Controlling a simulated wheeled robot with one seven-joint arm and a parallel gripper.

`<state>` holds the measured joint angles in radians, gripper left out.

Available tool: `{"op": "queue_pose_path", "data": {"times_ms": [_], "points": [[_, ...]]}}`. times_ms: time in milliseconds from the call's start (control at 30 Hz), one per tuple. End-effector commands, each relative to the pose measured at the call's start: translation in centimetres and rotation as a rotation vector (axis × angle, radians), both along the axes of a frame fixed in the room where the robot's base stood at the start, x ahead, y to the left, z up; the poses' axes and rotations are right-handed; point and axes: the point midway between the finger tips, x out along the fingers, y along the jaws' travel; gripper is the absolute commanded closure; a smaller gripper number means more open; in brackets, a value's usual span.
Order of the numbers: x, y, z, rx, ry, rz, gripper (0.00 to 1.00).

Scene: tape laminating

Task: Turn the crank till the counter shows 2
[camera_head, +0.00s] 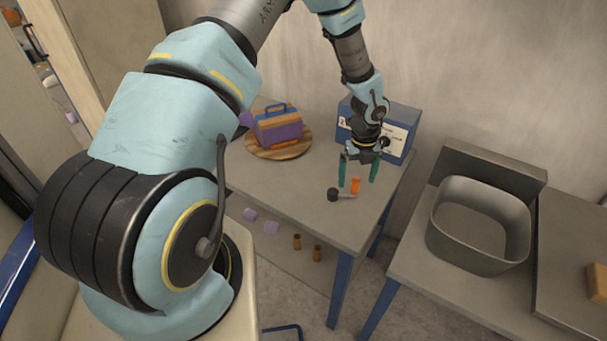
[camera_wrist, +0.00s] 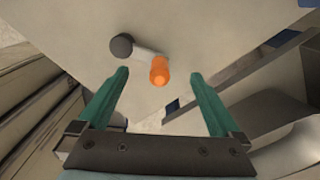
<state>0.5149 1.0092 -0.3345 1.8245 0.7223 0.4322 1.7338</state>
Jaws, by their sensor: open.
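The crank (camera_head: 345,196) is on the table near its right front part, with a dark round hub (camera_head: 333,194), a short light arm and an orange handle (camera_head: 355,186). In the wrist view the dark hub (camera_wrist: 122,46) is at upper left and the orange handle (camera_wrist: 160,71) lies between and beyond the fingertips. My gripper (camera_head: 358,183) is open, pointing down, with its green fingers on either side of the handle in the head view. Whether they touch it I cannot tell. A blue box (camera_head: 397,143) with a white label stands behind; no counter number is readable.
A round wooden board (camera_head: 262,152) with a purple and orange block carrying a blue handle sits at the table's back left. A grey bin (camera_head: 478,225) stands on a second table to the right.

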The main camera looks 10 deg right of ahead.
Motion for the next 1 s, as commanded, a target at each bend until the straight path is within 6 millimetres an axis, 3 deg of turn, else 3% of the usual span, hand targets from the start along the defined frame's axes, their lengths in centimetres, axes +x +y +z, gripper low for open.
{"op": "queue_pose_path", "data": {"times_ms": [100, 500, 1000], "points": [[0.0, 0.0, 1.9, 0.000, 0.000, 0.000, 0.00], [0.1, 0.1, 5.9, 0.000, -0.001, 0.001, 0.00], [0.0, 0.1, 6.4, 0.001, 0.000, 0.002, 0.00]]}}
